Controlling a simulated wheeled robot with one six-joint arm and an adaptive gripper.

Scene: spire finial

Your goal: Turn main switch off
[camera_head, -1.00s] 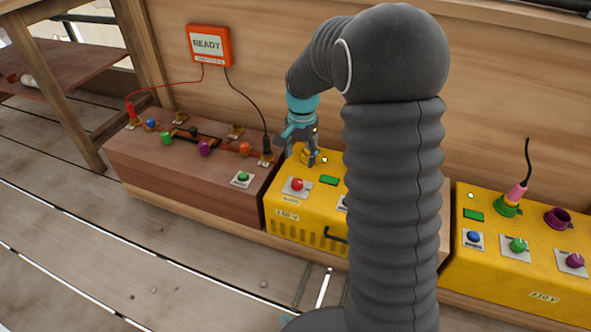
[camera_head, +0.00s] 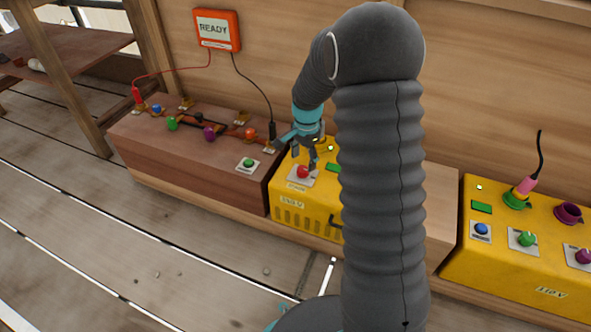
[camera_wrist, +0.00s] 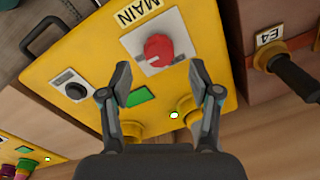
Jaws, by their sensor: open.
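The main switch is a red knob (camera_wrist: 158,50) on a white plate under the label MAIN (camera_wrist: 138,10), on top of a yellow box. In the head view the red knob (camera_head: 303,172) sits near the front left of the yellow box (camera_head: 296,206). My gripper (camera_head: 314,162) hangs just above and behind the knob. In the wrist view my open gripper (camera_wrist: 160,75) has a finger on each side, slightly short of the knob. Nothing is between the fingers. I cannot tell the exact height gap to the knob.
A black knob (camera_wrist: 75,90), a green display (camera_wrist: 140,96) and a lit lamp (camera_wrist: 174,115) are near the switch. A brown box (camera_head: 190,150) with wired components stands left. Another yellow box (camera_head: 510,270) stands right. An orange READY screen (camera_head: 217,30) hangs behind.

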